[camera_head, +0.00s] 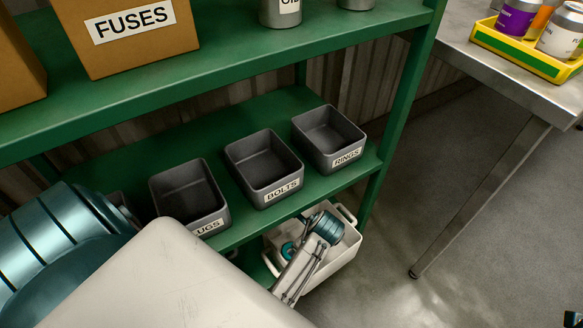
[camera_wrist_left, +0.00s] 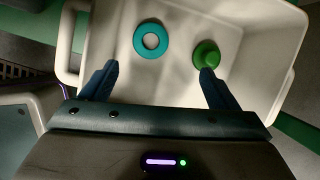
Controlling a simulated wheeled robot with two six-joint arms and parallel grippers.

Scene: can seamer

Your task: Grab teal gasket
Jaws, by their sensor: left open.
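The teal gasket (camera_wrist_left: 138,41) is a flat ring lying on the floor of a white bin (camera_wrist_left: 240,22) in the left wrist view. My left gripper (camera_wrist_left: 158,68) is open and empty, with its two dark fingers over the bin. The gasket lies just beyond the fingertips, between their lines, and is not gripped. In the head view, part of the teal gasket (camera_head: 287,249) shows in the white bin (camera_head: 345,255) beside my left arm, which hides the fingers. My right gripper is not in view.
A green knob-like part (camera_wrist_left: 206,54) lies in the bin near the right fingertip. The bin stands below a green shelf (camera_head: 240,222) with grey bins marked BOLTS (camera_head: 264,170) and RINGS (camera_head: 330,140). A metal table (camera_head: 500,75) stands at the right; floor between is clear.

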